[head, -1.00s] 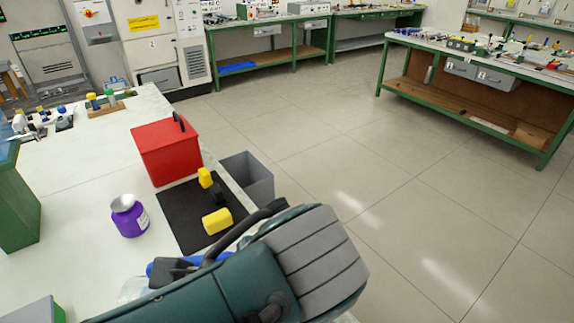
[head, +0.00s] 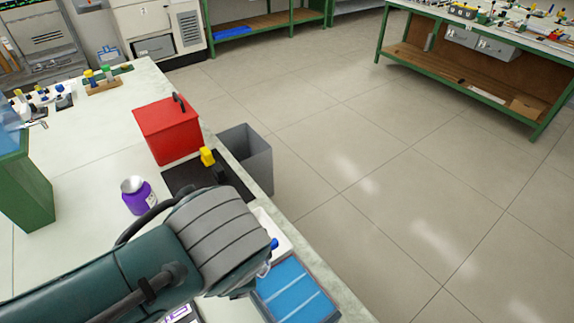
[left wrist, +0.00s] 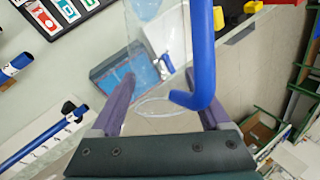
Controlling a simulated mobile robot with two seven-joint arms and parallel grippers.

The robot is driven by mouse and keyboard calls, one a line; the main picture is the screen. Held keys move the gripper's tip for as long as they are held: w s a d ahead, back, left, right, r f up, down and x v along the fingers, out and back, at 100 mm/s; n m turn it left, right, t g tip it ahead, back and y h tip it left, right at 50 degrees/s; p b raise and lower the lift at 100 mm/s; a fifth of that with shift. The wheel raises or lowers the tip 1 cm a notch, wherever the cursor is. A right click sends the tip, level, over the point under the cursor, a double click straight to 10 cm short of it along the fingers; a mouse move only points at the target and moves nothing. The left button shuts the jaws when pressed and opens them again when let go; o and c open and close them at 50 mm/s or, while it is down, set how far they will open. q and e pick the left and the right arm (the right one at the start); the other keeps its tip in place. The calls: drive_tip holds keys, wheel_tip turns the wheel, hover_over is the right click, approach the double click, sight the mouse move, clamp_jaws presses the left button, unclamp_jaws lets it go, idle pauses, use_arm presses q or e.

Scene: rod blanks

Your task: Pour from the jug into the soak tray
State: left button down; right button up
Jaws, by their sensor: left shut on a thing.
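The clear jug (left wrist: 147,28) has a blue handle (left wrist: 203,50), with my left gripper (left wrist: 160,78) shut on it in the left wrist view. The jug's body is see-through and its outline is hard to make out; I cannot tell its tilt or contents. The soak tray (head: 293,290), blue inside, lies near the bench's right edge in the head view. It also shows behind the jug and fingers in the left wrist view (left wrist: 112,76). In the head view my forearm hides the left gripper and most of the jug; a small blue bit shows beside the tray. My right gripper is out of view.
A purple bottle (head: 137,196), a red box (head: 168,132) and a yellow item (head: 207,156) on a black mat (head: 180,176) stand beyond my arm. A grey bin (head: 256,158) is beside the bench edge.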

use_arm(q)
drive_tip(key=r+p, duration=0.1)
drive_tip(key=r+h+p, duration=0.1)
drive_tip(key=p, duration=0.1)
drive_tip(key=shift+a, duration=0.3)
drive_tip(key=shift+a+r+h+p, duration=0.1)
drive_tip(key=shift+r+h+p, duration=0.1)
drive_tip(key=shift+h+p, duration=0.25)
drive_tip(key=shift+h, duration=0.25)
drive_tip(key=shift+n, duration=0.3)
